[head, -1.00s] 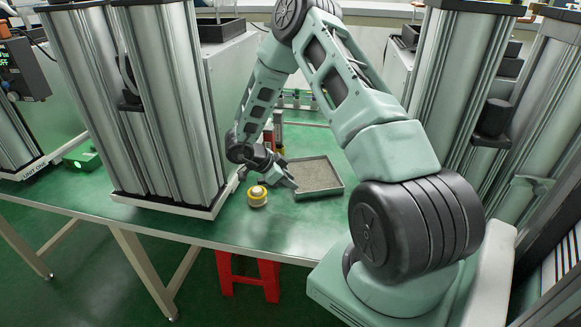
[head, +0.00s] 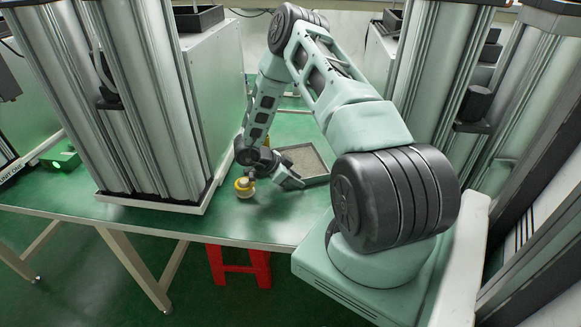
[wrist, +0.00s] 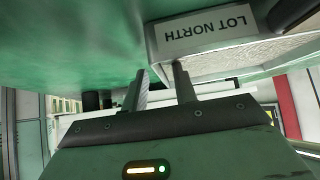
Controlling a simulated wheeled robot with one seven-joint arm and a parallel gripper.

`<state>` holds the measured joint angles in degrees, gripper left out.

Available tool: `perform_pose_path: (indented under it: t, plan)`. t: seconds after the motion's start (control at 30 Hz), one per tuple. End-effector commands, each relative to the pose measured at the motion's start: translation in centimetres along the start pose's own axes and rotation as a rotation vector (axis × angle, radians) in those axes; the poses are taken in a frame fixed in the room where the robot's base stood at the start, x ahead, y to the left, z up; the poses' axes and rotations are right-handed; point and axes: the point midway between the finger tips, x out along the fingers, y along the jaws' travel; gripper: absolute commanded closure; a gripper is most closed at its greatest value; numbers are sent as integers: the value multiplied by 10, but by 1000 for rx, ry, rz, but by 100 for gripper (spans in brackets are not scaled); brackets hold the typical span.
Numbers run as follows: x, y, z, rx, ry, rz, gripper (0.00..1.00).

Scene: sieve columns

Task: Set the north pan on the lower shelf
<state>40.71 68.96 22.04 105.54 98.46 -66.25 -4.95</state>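The north pan is a shallow grey square tray holding grey-brown grainy material. In the head view the pan (head: 319,180) rests on the green bench. The wrist view shows the pan up close, upside down, with its label "LOT NORTH" (wrist: 207,30) on the outer wall. My gripper (head: 295,183) is low over the bench at the pan's near left corner. In the wrist view my gripper (wrist: 160,82) has its two fingers apart. The right finger overlaps the pan's edge; I cannot tell whether it touches. The lower shelf cannot be made out.
A yellow-and-white roll (head: 244,188) sits left of my gripper, partly behind my arm. A tall metal column unit (head: 140,110) stands at left, another (head: 440,75) at right. A red stool (head: 240,264) is under the bench. Bare bench (head: 270,220) lies in front.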

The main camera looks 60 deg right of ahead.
Motion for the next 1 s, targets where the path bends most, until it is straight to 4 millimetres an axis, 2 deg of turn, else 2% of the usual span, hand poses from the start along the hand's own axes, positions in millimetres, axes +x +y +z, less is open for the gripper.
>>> perform_pose_path:
  t: [0.03,0.13,1.0]
  plan:
    - [0,0,0,0,0,0,72]
    - [0,0,0,0,0,0,100]
    - [-1,0,0,-1,0,-1,100]
